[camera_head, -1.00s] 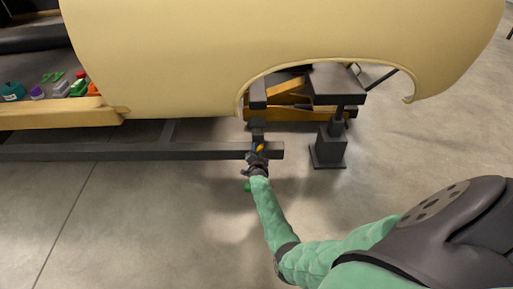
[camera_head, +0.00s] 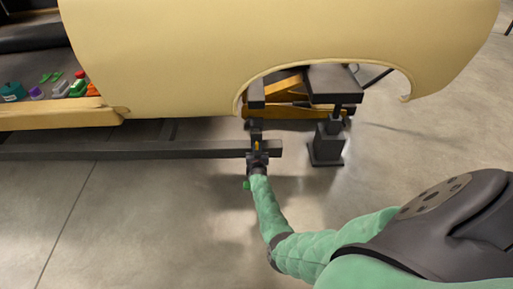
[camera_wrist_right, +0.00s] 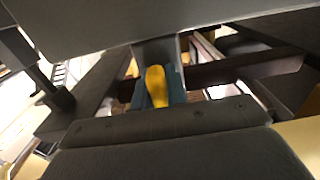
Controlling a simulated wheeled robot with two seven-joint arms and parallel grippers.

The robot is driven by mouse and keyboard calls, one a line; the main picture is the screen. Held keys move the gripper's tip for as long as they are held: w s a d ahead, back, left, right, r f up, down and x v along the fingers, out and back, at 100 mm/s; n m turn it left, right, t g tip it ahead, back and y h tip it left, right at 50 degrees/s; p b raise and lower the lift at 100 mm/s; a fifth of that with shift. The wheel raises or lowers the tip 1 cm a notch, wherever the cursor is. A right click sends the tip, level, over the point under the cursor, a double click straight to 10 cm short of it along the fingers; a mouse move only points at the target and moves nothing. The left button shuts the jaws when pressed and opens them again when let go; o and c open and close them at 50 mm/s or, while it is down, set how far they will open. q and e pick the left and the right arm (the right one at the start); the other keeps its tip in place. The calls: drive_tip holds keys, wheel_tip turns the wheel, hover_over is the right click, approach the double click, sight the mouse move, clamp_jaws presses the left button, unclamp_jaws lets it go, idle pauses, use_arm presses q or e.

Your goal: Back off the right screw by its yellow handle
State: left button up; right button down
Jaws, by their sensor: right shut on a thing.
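The yellow handle (camera_wrist_right: 157,88) of the right screw stands between the blue-grey finger pads of my right gripper (camera_wrist_right: 158,87) in the right wrist view. The pads press on it from both sides, so the gripper is shut on it. In the head view my right gripper (camera_head: 257,150) is at the right end of the dark rail (camera_head: 205,150), with a small bit of yellow showing at its jaws. The screw's shaft and thread are hidden. My left gripper is not in view.
The cream car body shell (camera_head: 220,60) hangs over the rail. A dark stand (camera_head: 327,145) is close to the right of my gripper. The concrete floor in front is clear.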

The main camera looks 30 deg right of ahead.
drive_tip(key=shift+f+n, duration=0.1)
drive_tip(key=shift+n, duration=0.2)
drive_tip(key=c, duration=1.4)
unclamp_jaws()
drive_tip(key=p+v, duration=0.1)
drive_tip(key=v, duration=0.7)
drive_tip(key=shift+d, duration=0.1)
drive_tip(key=p+v, duration=0.4)
drive_tip(key=v, duration=0.5)
drive_tip(key=shift+p, duration=0.4)
idle(0.4)
